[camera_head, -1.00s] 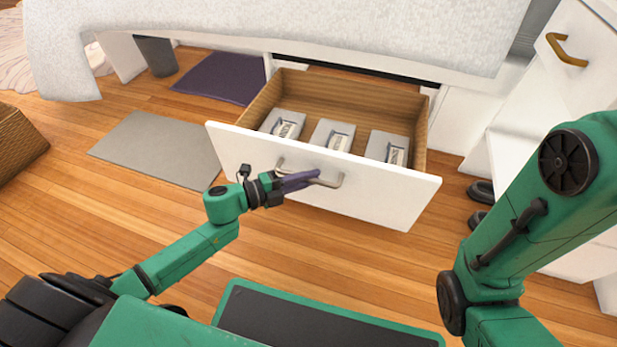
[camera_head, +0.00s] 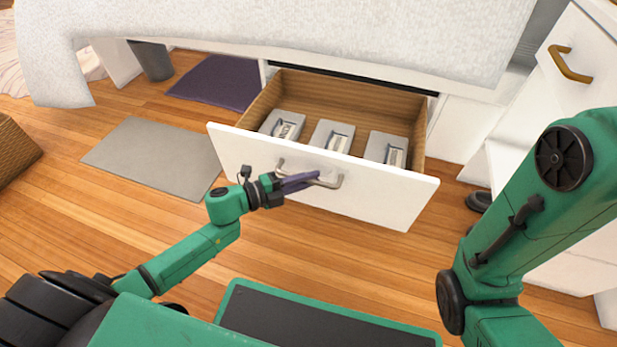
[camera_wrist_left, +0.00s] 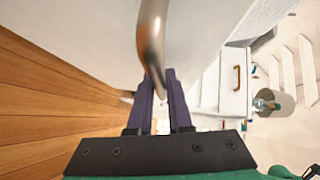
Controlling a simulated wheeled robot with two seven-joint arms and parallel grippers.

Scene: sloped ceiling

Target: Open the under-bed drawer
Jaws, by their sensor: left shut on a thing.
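The under-bed drawer (camera_head: 390,197) stands pulled out from under the bed, with a white front and brown wooden sides. Several grey boxes (camera_head: 331,135) lie inside it. Its metal handle (camera_head: 334,181) is on the front panel. My left gripper (camera_head: 308,178) is shut on the handle, its purple fingers on either side of the bar. In the left wrist view the curved handle (camera_wrist_left: 151,40) runs down between the fingers (camera_wrist_left: 161,95). My right arm (camera_head: 540,220) shows at the right, but its gripper is out of view.
The white bed cover (camera_head: 280,40) hangs above the drawer. A grey mat (camera_head: 155,157) and a purple mat (camera_head: 218,82) lie on the wooden floor at the left. A white cabinet with a brass handle (camera_head: 568,66) stands at the right. A dark bin (camera_head: 152,60) is at the back left.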

